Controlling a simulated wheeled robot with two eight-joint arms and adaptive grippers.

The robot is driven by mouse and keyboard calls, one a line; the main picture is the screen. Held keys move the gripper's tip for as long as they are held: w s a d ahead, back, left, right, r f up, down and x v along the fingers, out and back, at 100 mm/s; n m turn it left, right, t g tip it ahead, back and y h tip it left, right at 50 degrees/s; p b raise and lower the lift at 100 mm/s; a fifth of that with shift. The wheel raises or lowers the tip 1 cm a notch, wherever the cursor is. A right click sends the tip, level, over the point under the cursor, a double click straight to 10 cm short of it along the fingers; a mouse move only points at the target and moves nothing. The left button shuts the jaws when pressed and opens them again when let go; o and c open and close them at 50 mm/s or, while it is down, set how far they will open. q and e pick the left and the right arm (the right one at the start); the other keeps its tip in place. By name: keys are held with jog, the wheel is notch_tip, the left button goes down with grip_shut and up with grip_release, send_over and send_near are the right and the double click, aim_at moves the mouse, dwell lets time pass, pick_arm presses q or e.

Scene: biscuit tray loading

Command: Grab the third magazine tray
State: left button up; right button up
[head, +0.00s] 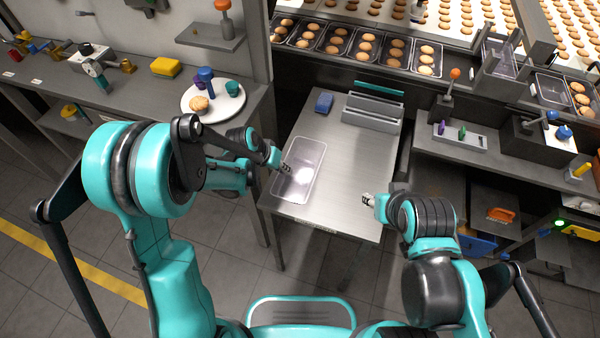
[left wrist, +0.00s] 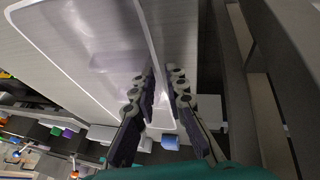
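A clear, empty, shallow tray (head: 308,160) lies on the left part of the steel table; its clear rim and floor also fill the upper left of the left wrist view (left wrist: 75,50). My left gripper (head: 285,169) is at the tray's left edge. In the left wrist view its two dark fingers (left wrist: 161,80) stand apart, one on each side of the tray's rim, with a narrow gap between them. My right gripper (head: 369,200) is over the table's right front part, away from the tray; its finger opening is too small to judge. A grey slotted holder (head: 371,119) stands at the table's back.
A blue block (head: 324,102) lies behind the tray. Several biscuit-filled trays (head: 365,46) line the conveyor behind the table (head: 345,180). A white round plate (head: 232,108) with a biscuit and coloured pieces sits on the left bench. The table's middle is clear.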

pick_arm(q)
grip_shut()
jog(key=shift+r, duration=0.1)
